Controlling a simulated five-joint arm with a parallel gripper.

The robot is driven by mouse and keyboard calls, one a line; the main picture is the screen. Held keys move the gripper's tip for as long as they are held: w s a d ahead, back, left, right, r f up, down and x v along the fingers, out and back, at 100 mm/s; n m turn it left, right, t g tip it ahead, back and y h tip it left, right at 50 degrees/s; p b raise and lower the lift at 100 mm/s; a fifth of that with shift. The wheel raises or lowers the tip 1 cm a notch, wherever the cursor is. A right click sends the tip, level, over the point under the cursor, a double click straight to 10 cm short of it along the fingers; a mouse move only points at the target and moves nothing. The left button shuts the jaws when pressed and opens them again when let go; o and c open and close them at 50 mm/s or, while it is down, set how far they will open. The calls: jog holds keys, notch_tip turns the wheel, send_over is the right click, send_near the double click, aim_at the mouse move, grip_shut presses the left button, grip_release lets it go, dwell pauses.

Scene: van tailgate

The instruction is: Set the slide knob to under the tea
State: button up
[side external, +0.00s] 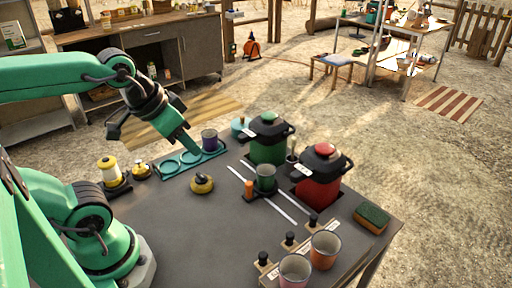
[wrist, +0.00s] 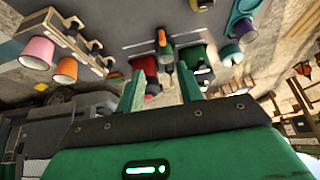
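The slide is a pair of pale rails (side external: 282,209) on the dark table. Its carriage bears a green cup (side external: 265,176) and has an orange knob (side external: 249,188) at its near side. The carriage sits around the middle of the rails, in front of the green pot (side external: 267,148) and left of the red pot (side external: 318,182). Both pots have white labels too small to read. My gripper (side external: 192,149) is raised over the teal tray, left of the slide. In the wrist view its two fingers (wrist: 160,90) are apart and empty, with the orange knob (wrist: 162,38) beyond them.
A teal tray (side external: 166,169) with a purple cup (side external: 209,140) stands at the back left. A yellow-black item (side external: 202,184) is left of the slide. Pink (side external: 295,271) and orange (side external: 325,250) cups stand by a labelled rack at the front. A sponge (side external: 371,218) lies right.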

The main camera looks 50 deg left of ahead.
jog(key=shift+o, duration=0.8)
jog(key=n+g, duration=0.2)
jog(key=g, duration=0.3)
send_over(248, 183)
notch_tip(248, 183, down, 15)
jog(key=shift+s+a+r, duration=0.15)
jog(key=shift+f+g, duration=0.3)
jog(key=shift+f, duration=0.1)
jog(key=shift+d+f, duration=0.2)
jog(key=shift+f, duration=3.65)
